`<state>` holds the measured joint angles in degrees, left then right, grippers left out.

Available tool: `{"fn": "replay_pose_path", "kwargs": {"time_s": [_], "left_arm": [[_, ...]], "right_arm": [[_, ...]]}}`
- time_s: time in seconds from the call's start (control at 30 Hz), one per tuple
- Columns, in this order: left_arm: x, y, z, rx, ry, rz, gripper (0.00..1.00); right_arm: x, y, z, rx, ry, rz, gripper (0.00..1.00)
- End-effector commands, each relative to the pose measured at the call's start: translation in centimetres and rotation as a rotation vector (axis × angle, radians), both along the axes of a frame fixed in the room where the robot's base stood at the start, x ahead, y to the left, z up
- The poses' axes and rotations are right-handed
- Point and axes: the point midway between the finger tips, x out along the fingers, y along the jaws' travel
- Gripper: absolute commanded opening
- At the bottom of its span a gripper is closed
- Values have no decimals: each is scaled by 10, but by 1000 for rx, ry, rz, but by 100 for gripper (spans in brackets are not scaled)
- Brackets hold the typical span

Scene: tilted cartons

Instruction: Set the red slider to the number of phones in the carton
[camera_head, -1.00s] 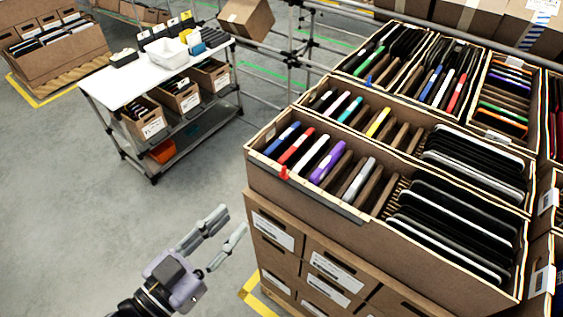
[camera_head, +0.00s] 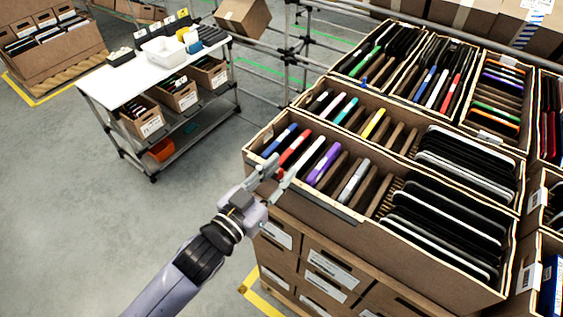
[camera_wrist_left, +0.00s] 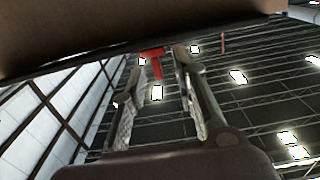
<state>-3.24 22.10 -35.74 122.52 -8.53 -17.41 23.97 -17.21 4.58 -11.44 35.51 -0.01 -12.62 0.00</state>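The near carton (camera_head: 300,185) is tilted and holds several slim phones at its left end, among them a blue one (camera_head: 280,139), a red one (camera_head: 295,148) and a purple one (camera_head: 323,164). Brown dividers and black slabs (camera_head: 445,225) fill the rest. My left gripper (camera_head: 276,170) is at the carton's front rim near its left end. In the left wrist view the red slider (camera_wrist_left: 153,55) sits at the carton's edge, between the two open fingers, with gaps visible at both sides. In the head view the gripper mostly hides the slider. My right gripper is not in view.
More tilted cartons stand behind, such as one with coloured phones (camera_head: 335,108). Labelled boxes (camera_head: 335,268) are stacked below the near carton. A white-topped cart (camera_head: 115,85) stands at the back left. The grey floor (camera_head: 80,220) at left is clear.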

Motion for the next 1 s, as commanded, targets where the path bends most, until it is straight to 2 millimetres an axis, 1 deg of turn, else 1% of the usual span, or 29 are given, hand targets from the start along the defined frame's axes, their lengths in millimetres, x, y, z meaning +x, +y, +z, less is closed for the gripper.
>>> {"fn": "replay_pose_path", "kwargs": {"time_s": [0.03, 0.13, 0.43, 0.83, 1.0], "left_arm": [[4, -3, 2, 0, -2, 0, 27], [9, -6, 1, -1, -1, 0, 27], [10, -7, 0, -1, -1, 0, 27], [10, -7, 0, 0, 0, 0, 0], [10, -7, 0, 0, 0, 0, 0]], "right_arm": [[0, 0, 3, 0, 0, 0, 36], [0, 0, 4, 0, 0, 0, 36], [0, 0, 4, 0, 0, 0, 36], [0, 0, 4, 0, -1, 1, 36], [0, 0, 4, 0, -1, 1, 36]]}}
